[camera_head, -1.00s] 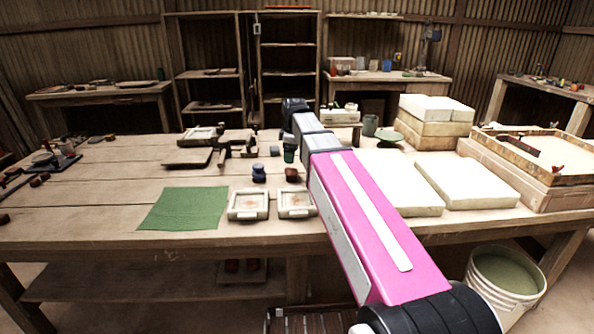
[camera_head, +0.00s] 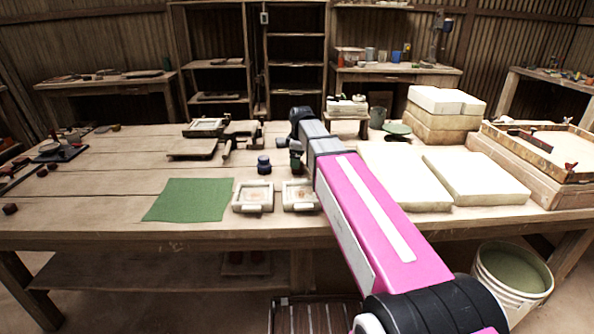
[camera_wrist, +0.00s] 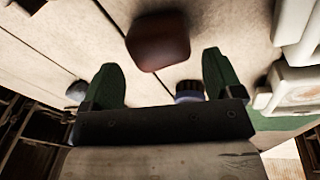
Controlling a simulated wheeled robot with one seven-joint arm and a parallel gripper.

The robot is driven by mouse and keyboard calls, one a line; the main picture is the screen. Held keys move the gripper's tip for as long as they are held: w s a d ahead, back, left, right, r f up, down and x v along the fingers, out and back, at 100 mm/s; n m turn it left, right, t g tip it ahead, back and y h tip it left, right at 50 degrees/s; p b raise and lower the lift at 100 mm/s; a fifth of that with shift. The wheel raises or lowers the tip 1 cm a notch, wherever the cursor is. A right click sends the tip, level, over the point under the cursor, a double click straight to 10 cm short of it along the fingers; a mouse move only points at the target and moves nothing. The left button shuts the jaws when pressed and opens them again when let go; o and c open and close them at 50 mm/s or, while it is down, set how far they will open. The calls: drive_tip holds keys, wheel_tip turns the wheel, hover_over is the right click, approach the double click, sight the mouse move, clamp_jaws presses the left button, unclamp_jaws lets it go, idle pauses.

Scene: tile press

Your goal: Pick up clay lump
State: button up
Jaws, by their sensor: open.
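The clay lump is a reddish-brown block (camera_wrist: 158,40) on the wooden table, seen in the wrist view just beyond my fingertips and roughly between their lines. My gripper (camera_wrist: 160,64) is open, its two green fingers spread and empty. In the head view my gripper (camera_head: 296,156) is low over the table, behind the right-hand mould, and the lump is hidden there by my arm and gripper. I cannot tell how high the fingers are above the table.
A dark blue pot (camera_head: 264,165) stands left of my gripper and shows past the fingers in the wrist view (camera_wrist: 188,91). Two square moulds (camera_head: 253,197) (camera_head: 300,196) and a green cloth (camera_head: 189,199) lie nearer. White slabs (camera_head: 476,178) occupy the right.

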drive_tip(key=f, duration=0.4)
drive_tip(key=shift+w+a, duration=0.1)
drive_tip(key=shift+w, duration=0.25)
drive_tip(key=c, duration=0.8)
drive_tip(key=shift+c, duration=0.2)
drive_tip(key=shift+r, duration=0.15)
